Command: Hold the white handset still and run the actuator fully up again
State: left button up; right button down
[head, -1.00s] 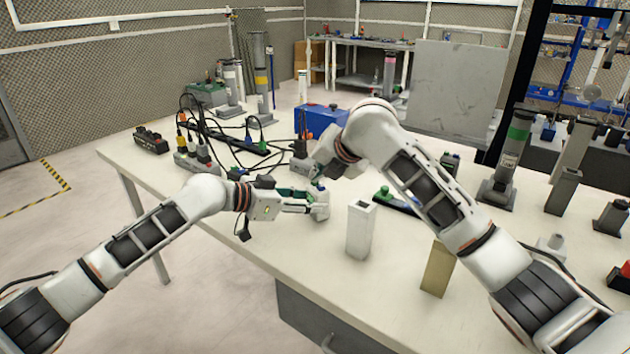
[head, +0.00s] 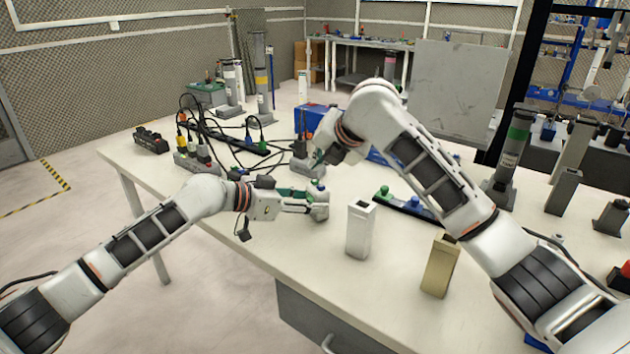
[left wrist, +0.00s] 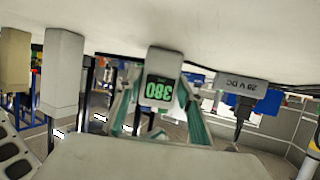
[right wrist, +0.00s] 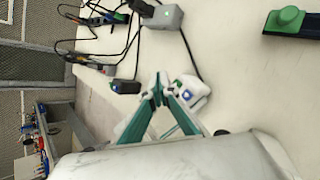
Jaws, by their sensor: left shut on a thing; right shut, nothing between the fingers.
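The white handset (head: 321,204) is held upright just over or on the bench; I cannot tell if it touches. My left gripper (head: 309,203) is shut on it. In the left wrist view the handset (left wrist: 166,62) sits between the fingers, its display reading 380 upside down. In the right wrist view the handset (right wrist: 193,92) shows a green and a blue button. My right gripper (right wrist: 160,88) is shut and empty, its tips beside the handset in that view; contact is unclear. I cannot tell which column is the actuator.
A white hollow block (head: 360,232) and a brass one (head: 440,264) stand right of the handset. A strip with a green button (head: 384,190) lies behind them. Cables and power strips (head: 196,163) crowd the back left. A grey box labelled 28 V DC (left wrist: 240,86) stands nearby.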

aim_at(317, 182)
jog(key=shift+r, duration=1.85)
pick_arm(q)
jog(key=o, duration=1.2)
jog(key=shift+o, duration=0.2)
